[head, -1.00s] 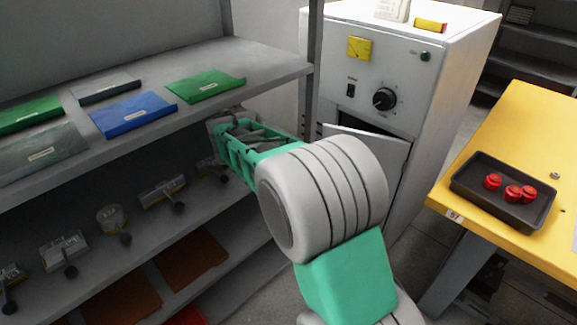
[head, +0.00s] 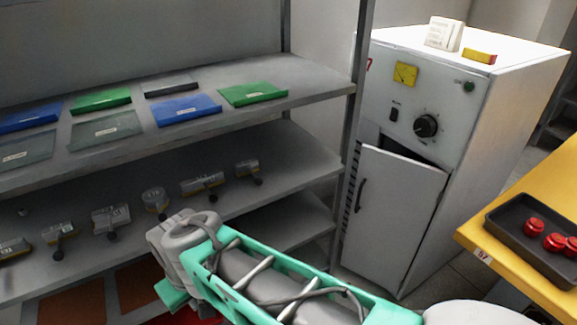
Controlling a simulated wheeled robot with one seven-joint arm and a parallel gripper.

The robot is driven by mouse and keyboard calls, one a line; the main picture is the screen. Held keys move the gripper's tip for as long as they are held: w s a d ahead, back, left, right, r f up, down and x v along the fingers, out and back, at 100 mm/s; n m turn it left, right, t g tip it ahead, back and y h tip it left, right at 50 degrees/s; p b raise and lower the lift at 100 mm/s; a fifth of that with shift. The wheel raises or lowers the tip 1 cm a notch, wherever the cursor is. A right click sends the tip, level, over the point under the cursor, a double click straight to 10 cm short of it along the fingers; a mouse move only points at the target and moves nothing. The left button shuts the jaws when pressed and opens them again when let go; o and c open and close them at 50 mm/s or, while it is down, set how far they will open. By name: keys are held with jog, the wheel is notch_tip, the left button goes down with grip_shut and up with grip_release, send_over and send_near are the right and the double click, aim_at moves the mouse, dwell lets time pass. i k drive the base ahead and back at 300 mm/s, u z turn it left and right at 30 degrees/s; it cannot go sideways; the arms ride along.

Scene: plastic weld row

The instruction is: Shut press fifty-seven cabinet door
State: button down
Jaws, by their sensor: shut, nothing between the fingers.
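The white press cabinet (head: 385,105) stands right of the shelf rack, with a dial, a switch and a yellow gauge on its front. Its lower door (head: 395,215) is ajar, out of line with the front, and a dark opening shows above its top edge. A dark handle (head: 361,196) is on the door's left side. My green and grey arm crosses the bottom of the view, its wrist in front of the lower shelves, left of the door and clear of it. My gripper's fingers do not show.
A metal shelf rack (head: 310,87) holds coloured folders and small boxes on the left. A yellow table (head: 545,205) marked 57 stands at right, with a dark tray (head: 500,226) of red parts. Some floor shows between cabinet and table.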

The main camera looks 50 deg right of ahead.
aim_at(395, 197)
jog(key=u, duration=1.45)
jog(key=k, duration=0.9)
jog(key=z, duration=1.15)
jog(key=i, duration=0.5)
jog(key=u, duration=0.05)
